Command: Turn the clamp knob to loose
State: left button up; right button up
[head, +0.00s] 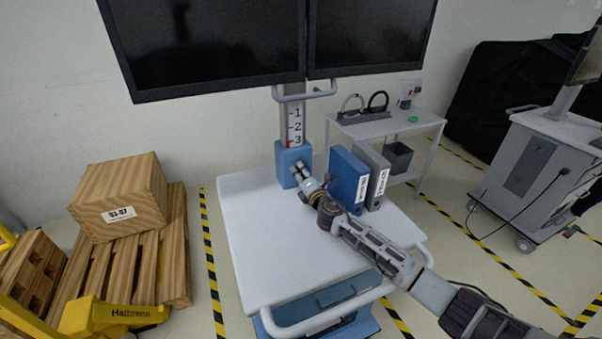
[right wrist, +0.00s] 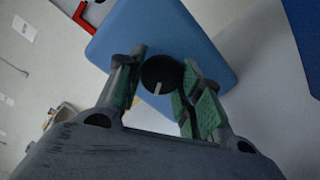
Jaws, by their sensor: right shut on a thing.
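The clamp knob (right wrist: 161,76) is a round black knob with a pale pointer line, on the face of a blue clamp block. The block (head: 285,163) sits round the foot of the grey column on the cart; it also fills the upper part of the right wrist view (right wrist: 140,32). My right gripper (head: 300,172) reaches the block's front face. In the right wrist view its green-padded fingers (right wrist: 158,88) are shut on the knob, one on each side. In the head view the gripper hides the knob. My left gripper is not in view.
Two dark monitors (head: 210,45) hang above, with a numbered scale (head: 296,124) on the column. The cart top's left side is clear.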

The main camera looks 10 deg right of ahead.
jog(key=shift+f+n, duration=0.15)
jog(key=shift+n, duration=0.15)
jog(key=o, duration=1)
jog(key=shift+s, duration=0.2)
jog(key=shift+s+d, duration=0.4)
jog(key=shift+s, duration=1.5)
jog(key=shift+s+d, duration=0.35)
jog(key=shift+s, duration=1.55)
jog(key=shift+s+d, duration=0.4)
jog(key=shift+s, duration=1.5)
jog(key=shift+s, duration=0.1)
